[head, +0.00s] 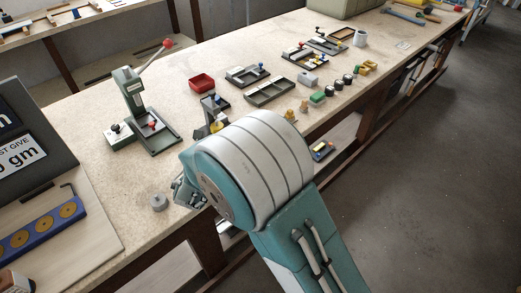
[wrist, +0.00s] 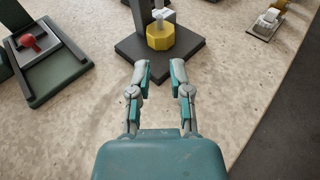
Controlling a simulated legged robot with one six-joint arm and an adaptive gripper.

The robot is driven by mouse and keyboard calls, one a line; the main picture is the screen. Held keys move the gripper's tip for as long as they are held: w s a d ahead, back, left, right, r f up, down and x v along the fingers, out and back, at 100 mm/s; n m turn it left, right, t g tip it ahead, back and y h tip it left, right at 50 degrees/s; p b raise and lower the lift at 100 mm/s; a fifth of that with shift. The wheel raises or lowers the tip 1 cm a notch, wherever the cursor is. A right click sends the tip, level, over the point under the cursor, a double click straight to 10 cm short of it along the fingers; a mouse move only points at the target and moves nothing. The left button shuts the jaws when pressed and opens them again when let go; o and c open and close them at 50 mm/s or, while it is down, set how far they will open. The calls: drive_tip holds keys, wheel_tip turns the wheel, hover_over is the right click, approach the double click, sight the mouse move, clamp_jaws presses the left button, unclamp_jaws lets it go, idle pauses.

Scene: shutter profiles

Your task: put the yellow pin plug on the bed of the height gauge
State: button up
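The yellow pin plug (wrist: 160,37) is a faceted yellow body with a pale pin on top. In the wrist view it sits upright on the dark flat bed (wrist: 187,44) of the height gauge, close to the gauge's upright column (wrist: 142,12). The head view shows the gauge (head: 209,104) with a bit of yellow (head: 215,127) low on it, partly behind my arm. My gripper (wrist: 163,72) is open and empty. Its two fingertips are apart, over the near corner of the bed, short of the plug and not touching it.
A green press with a red-knobbed lever (head: 150,125) stands left of the gauge. A red bin (head: 202,82) and dark trays (head: 270,92) lie behind. Small yellow pieces (head: 290,115) are to the right. A grey ring (head: 158,202) lies near the front edge.

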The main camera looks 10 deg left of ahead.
drive_tip(key=s+d+r+m+g+h, duration=0.1)
drive_tip(key=d+r+m+g+h, duration=0.2)
drive_tip(key=d+m, duration=0.5)
drive_tip(key=s+d+r+m+g+h, duration=0.1)
drive_tip(key=d+r+m+h, duration=0.3)
drive_tip(key=d, duration=0.8)
drive_tip(key=s+d+r+m+g+h, duration=0.1)
drive_tip(key=s+d+r+m+g, duration=0.15)
drive_tip(key=d+r+m, duration=0.5)
drive_tip(key=s+d+m+g+y, duration=0.2)
drive_tip(key=s+d+m+g, duration=0.2)
drive_tip(key=s+d+m, duration=0.55)
drive_tip(key=s+r+m+y, duration=0.1)
drive_tip(key=s+m+y, duration=0.4)
drive_tip(key=s, duration=0.6)
drive_tip(key=m, duration=0.2)
drive_tip(key=shift+s+m, duration=0.15)
drive_tip(key=shift+m, duration=0.25)
